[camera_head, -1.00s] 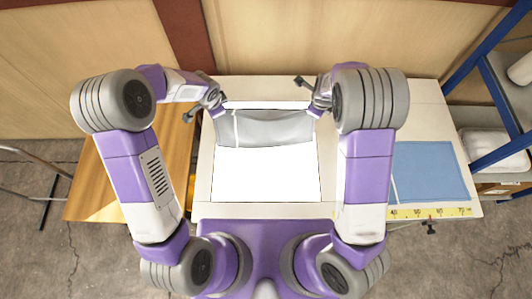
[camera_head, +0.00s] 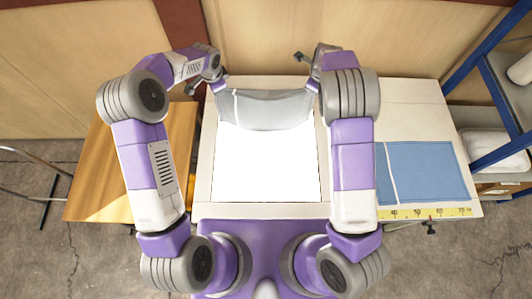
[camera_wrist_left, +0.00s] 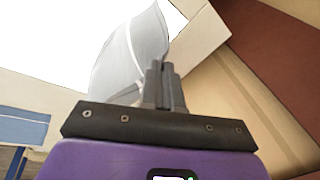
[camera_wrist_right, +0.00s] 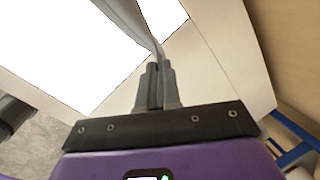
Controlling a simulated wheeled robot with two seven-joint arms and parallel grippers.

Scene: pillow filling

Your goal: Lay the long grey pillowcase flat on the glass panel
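The long grey pillowcase (camera_head: 268,110) hangs between my two grippers at the far end of the white glass panel (camera_head: 265,165). It has a pale stripe near its left end and its near edge sags over the panel. My left gripper (camera_head: 218,88) is shut on one corner; the fingers close on the cloth in the left wrist view (camera_wrist_left: 162,72). My right gripper (camera_head: 311,82) is shut on the other corner, also seen in the right wrist view (camera_wrist_right: 155,70). I cannot tell how much of the cloth touches the panel.
A blue cloth (camera_head: 425,172) with a white stripe lies flat on the table (camera_head: 410,105) to the right. A yellow measuring tape (camera_head: 425,212) runs along the front edge. A wooden side table (camera_head: 105,185) is at left, a blue rack (camera_head: 492,85) at right. The near panel is clear.

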